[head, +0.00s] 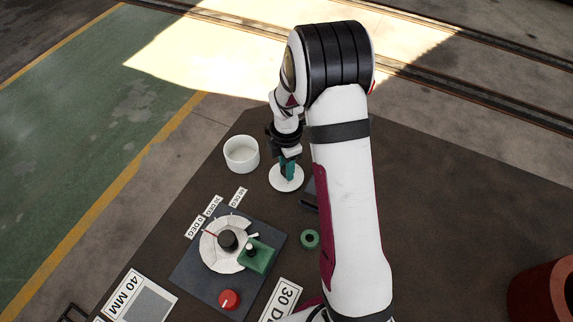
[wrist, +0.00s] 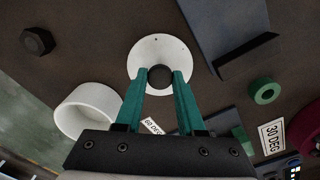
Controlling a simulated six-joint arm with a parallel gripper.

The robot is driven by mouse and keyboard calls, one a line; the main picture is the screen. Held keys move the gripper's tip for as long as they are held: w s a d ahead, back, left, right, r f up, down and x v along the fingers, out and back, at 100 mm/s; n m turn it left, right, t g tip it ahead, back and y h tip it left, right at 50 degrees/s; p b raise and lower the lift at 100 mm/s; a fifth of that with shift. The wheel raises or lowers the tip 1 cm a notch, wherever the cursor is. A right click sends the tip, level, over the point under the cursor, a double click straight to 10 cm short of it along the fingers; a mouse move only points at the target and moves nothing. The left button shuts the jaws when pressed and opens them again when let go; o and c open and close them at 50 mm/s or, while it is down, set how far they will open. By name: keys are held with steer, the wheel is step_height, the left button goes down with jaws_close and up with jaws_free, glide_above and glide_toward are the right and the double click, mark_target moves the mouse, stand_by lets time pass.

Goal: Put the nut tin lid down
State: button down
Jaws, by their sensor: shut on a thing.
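The nut tin lid (head: 285,184) is a white disc with a dark knob. In the wrist view the lid (wrist: 160,52) lies flat beyond my fingertips. My gripper (wrist: 161,77) has its two green fingers shut on the knob, one on each side. In the head view my gripper (head: 288,170) points down over the lid and hides part of it. The lid is level, at or close above the dark table top; I cannot tell if it touches. The white nut tin (head: 241,154) stands open to the left of the lid, apart from it; it also shows in the wrist view (wrist: 90,110).
The bender (head: 228,250) with its round dial, green block and red button (head: 229,299) stands in front. A green ring (head: 310,239) lies to its right. A dark hex nut (wrist: 37,41) lies on the table. A grey plate (wrist: 225,30) is right of the lid.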

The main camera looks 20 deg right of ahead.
steer(key=shift+f, duration=0.1)
steer(key=c, duration=0.5)
jaws_free()
step_height(320, 180, up, 12)
steer(key=s+a+r+m, duration=0.3)
steer(key=s+r+m, duration=0.2)
steer(key=s+m, duration=0.1)
steer(key=s+a+m, duration=0.1)
steer(key=s+m, duration=0.5)
steer(key=s+a+r+m+y, duration=0.1)
steer(key=s+a+m, duration=0.1)
steer(key=s+m, duration=0.4)
steer(key=s+a+r+m, duration=0.1)
steer(key=s+a+m, duration=0.1)
steer(key=s+m, duration=0.4)
steer(key=shift+s+r+m+y, duration=0.1)
steer(key=shift+s+m+y, duration=0.3)
steer(key=shift+s, duration=0.85)
